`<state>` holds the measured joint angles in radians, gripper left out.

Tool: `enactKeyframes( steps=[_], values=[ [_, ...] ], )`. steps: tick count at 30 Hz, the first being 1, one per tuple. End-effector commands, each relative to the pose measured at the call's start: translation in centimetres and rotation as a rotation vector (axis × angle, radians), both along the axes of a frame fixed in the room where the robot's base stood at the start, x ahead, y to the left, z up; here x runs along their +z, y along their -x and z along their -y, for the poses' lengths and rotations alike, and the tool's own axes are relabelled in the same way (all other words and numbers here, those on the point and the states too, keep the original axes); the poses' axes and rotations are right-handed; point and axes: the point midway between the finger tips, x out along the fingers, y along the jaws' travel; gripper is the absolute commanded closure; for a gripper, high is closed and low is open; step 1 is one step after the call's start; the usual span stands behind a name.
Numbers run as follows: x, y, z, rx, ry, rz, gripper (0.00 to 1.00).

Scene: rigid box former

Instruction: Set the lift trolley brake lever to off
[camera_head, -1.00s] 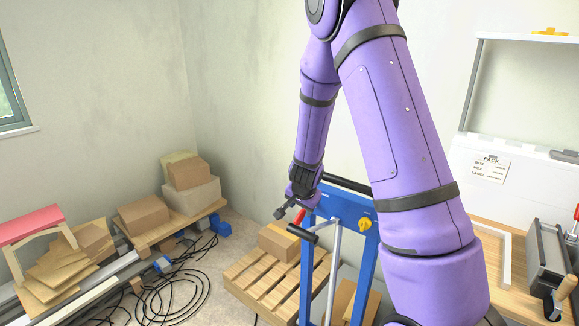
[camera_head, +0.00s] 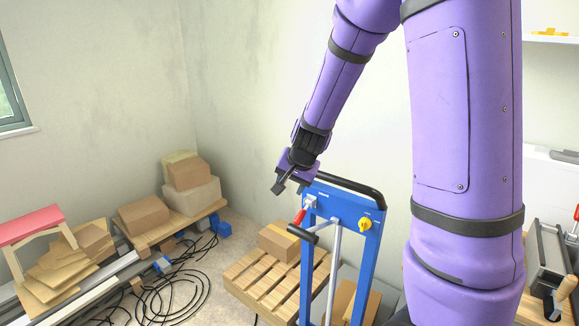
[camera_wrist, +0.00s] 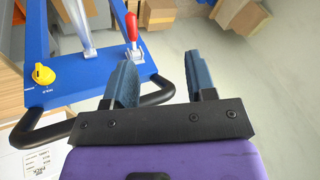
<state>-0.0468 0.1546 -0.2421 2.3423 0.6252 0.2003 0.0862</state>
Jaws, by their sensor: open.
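The blue lift trolley (camera_head: 366,264) stands upright in the middle of the head view, with a black push handle (camera_head: 350,187) at its top. The brake lever (camera_head: 299,216) has a red grip and sits on a grey bracket at the left of the blue panel. In the wrist view the red lever (camera_wrist: 131,28) stands beyond my left finger, apart from it. A yellow knob (camera_head: 364,223) is at the panel's right; it also shows in the wrist view (camera_wrist: 43,74). My gripper (camera_head: 279,189) is open and empty, above and left of the lever.
A wooden pallet (camera_head: 262,290) with a cardboard box (camera_head: 279,242) lies behind the trolley's left side. Black cables (camera_head: 170,296) lie on the floor at left. A workbench (camera_head: 541,309) with a grey tool is at right. Air left of the trolley's top is free.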

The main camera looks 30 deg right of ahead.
Motion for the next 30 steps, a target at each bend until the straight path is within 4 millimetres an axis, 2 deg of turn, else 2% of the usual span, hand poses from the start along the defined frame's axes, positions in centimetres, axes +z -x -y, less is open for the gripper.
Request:
enactKeyframes(
  steps=[6,18,24,30],
  values=[
    [3.0,1.7,-1.7,0.094,-0.01,0.016,0.49],
    [7.4,5.3,-4.0,0.25,0.001,0.029,0.49],
    [8.4,6.5,-4.6,0.295,0.009,0.029,0.49],
    [8.7,6.9,-4.7,0.307,0.011,0.03,0.49]
  ],
)
